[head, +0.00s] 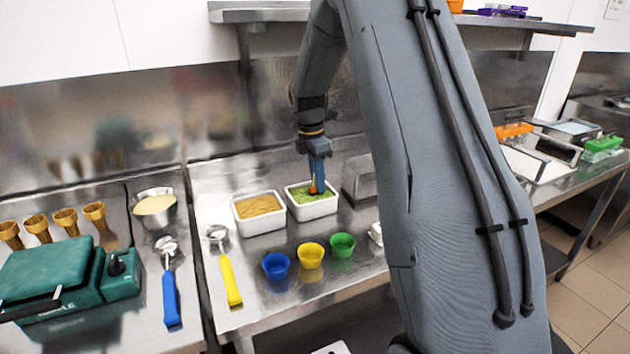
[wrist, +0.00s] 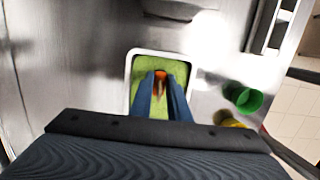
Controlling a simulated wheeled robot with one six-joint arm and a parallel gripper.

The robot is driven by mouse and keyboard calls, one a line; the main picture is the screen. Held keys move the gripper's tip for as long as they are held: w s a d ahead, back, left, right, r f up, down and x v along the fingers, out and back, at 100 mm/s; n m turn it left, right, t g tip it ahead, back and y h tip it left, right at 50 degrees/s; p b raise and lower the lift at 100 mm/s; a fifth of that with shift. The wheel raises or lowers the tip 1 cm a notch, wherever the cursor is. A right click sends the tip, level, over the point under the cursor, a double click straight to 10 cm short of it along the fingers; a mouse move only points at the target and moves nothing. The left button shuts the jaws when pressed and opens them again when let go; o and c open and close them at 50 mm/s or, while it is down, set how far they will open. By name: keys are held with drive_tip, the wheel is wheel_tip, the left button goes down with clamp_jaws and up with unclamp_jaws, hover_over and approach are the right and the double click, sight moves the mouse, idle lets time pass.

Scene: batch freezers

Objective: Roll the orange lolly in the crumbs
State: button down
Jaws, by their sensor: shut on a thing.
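My gripper (head: 317,181) points down over the white tub (head: 313,212) of green crumbs (head: 325,195). Its blue fingers are shut on the orange lolly (head: 313,190), which is mostly hidden between them. In the wrist view, my gripper (wrist: 162,78) shows with the orange lolly (wrist: 160,75) between the fingertips, over the green crumbs (wrist: 143,65). The lolly's lower end looks in or just above the crumbs; I cannot tell which. A second white tub (head: 263,228) of tan crumbs (head: 257,205) stands just left of the green one.
Blue (head: 276,265), yellow (head: 311,255) and green (head: 342,245) cups stand in front of the tubs. A yellow-handled scoop (head: 230,280) lies at left. A metal box (head: 360,182) stands right of the green tub. A steel wall rises behind.

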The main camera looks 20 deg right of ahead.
drive_tip(key=shift+a+p, duration=0.55)
drive_tip(key=shift+a, duration=1.1)
drive_tip(key=shift+d, duration=0.2)
drive_tip(key=shift+d+p, duration=0.4)
drive_tip(key=shift+d, duration=1.05)
drive_tip(key=shift+a, duration=0.8)
drive_tip(key=shift+p, duration=0.3)
drive_tip(key=shift+r+p, duration=1.75)
drive_tip(key=shift+r, duration=1.15)
drive_tip(key=shift+r+p, duration=1.5)
drive_tip(key=shift+r, duration=1)
